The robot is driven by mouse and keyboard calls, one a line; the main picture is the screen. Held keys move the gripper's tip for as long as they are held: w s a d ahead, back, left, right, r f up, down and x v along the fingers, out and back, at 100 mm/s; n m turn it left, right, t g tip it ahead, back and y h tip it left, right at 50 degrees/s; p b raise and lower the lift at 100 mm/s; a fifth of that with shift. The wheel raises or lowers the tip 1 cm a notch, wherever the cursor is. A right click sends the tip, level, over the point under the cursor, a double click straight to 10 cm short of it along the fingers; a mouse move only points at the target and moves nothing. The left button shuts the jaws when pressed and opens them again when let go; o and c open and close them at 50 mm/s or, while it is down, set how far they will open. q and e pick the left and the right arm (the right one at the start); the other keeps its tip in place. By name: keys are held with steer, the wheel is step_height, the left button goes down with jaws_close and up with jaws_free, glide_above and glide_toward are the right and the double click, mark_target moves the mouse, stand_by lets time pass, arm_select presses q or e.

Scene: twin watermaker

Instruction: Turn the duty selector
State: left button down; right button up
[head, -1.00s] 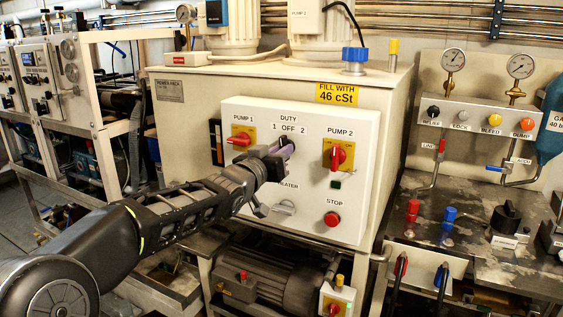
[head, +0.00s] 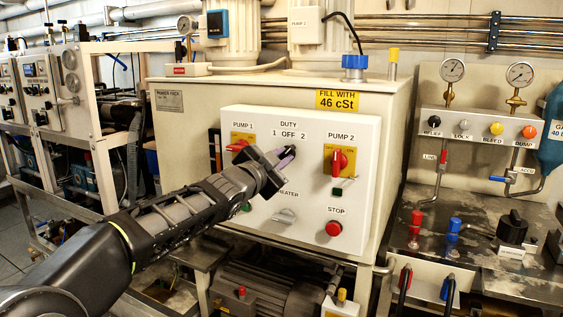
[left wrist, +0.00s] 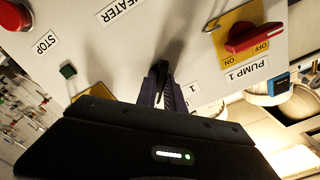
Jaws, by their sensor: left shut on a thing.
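The duty selector (head: 291,151) is a small black knob on the white panel, under the DUTY label with marks 1, OFF and 2. My left gripper (head: 286,158) reaches it from the lower left and is shut on it. In the left wrist view the dark fingers (left wrist: 163,90) close around the black knob (left wrist: 161,69), close to the panel face. The fingers cover most of the knob, so its exact setting cannot be read. My right gripper is not in view.
On the same panel, the red PUMP 1 switch (head: 237,146) is left of the gripper and the red PUMP 2 switch (head: 339,161) is right. The heater switch (head: 285,216) and red STOP button (head: 333,228) sit below. A gauge manifold (head: 480,125) stands at right.

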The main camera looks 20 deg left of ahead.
arm_select(q)
steer(key=shift+m, duration=0.5)
steer(key=c, duration=1.4)
jaws_free()
steer(key=shift+c, duration=0.2)
steer(key=shift+s, duration=0.1)
steer(key=s, duration=0.7)
steer(key=shift+s+a+b, duration=0.25)
steer(key=shift+s+b, duration=0.05)
